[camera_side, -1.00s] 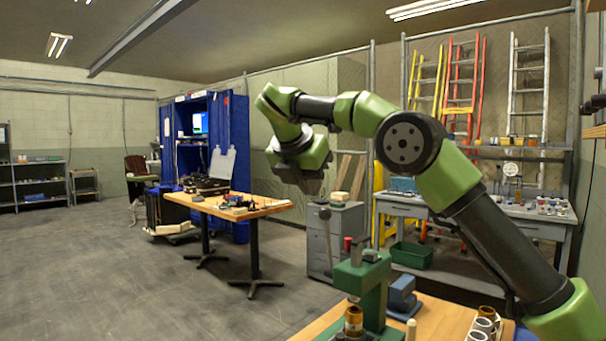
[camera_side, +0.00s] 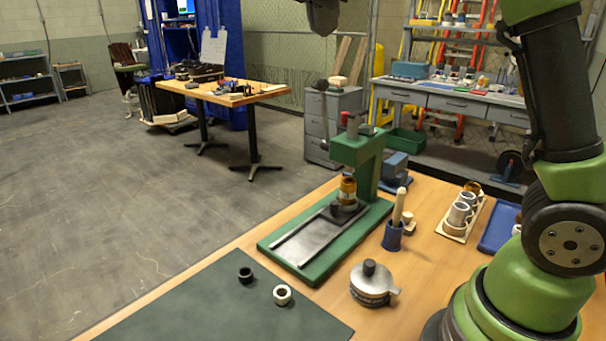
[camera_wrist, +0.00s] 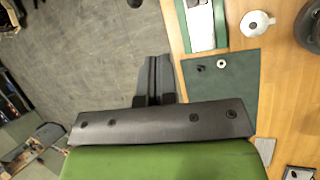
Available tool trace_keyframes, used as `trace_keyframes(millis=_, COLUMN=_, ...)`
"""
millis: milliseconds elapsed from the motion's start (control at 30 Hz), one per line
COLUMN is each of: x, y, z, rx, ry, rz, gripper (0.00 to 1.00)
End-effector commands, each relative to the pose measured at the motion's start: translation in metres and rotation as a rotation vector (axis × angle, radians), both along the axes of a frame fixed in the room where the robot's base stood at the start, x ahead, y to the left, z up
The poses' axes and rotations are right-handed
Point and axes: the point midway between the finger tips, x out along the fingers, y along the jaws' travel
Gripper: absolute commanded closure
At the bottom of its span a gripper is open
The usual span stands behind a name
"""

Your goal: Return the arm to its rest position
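My arm rises at the right of the side view. Only the lower end of my gripper (camera_side: 323,14) shows there, high at the top edge and well clear of the bench, and its fingertips cannot be made out. In the wrist view my gripper's two dark fingers (camera_wrist: 154,78) lie side by side with only a thin line between them. They look shut, and nothing shows between them. They point over the grey floor, left of the wooden bench (camera_wrist: 285,85).
A green press (camera_side: 362,165) holding an amber part stands on the bench. Near it are a lidded metal pot (camera_side: 372,285), a blue cup (camera_side: 393,237) and a tray of cylinders (camera_side: 455,228). A green mat (camera_side: 210,310) carries a black ring (camera_side: 245,275) and a white ring (camera_side: 282,294).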

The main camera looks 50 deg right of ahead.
Motion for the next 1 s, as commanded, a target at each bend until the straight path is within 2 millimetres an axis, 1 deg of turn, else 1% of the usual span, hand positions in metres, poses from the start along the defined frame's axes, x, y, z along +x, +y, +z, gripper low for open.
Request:
trace_keyframes(millis=33, x=-0.016, y=0.003, z=0.001, rx=0.066, ry=-0.059, rz=-0.060, gripper=1.00)
trace_keyframes(millis=167, x=-0.053, y=0.016, z=-0.008, rx=0.272, ry=-0.206, rz=-0.259, gripper=1.00)
trace_keyframes(millis=267, x=-0.083, y=0.029, z=-0.020, rx=0.453, ry=-0.305, rz=-0.443, gripper=1.00)
trace_keyframes(millis=400, x=-0.125, y=0.048, z=-0.044, rx=0.724, ry=-0.417, rz=-0.748, gripper=1.00)
trace_keyframes(millis=500, x=-0.152, y=0.060, z=-0.063, rx=0.909, ry=-0.470, rz=-0.984, gripper=1.00)
trace_keyframes(millis=600, x=-0.172, y=0.069, z=-0.081, rx=1.060, ry=-0.502, rz=-1.195, gripper=1.00)
trace_keyframes(millis=700, x=-0.184, y=0.075, z=-0.095, rx=1.164, ry=-0.517, rz=-1.352, gripper=1.00)
trace_keyframes(millis=800, x=-0.191, y=0.077, z=-0.103, rx=1.220, ry=-0.521, rz=-1.447, gripper=1.00)
trace_keyframes(millis=1000, x=-0.192, y=0.078, z=-0.105, rx=1.240, ry=-0.523, rz=-1.485, gripper=1.00)
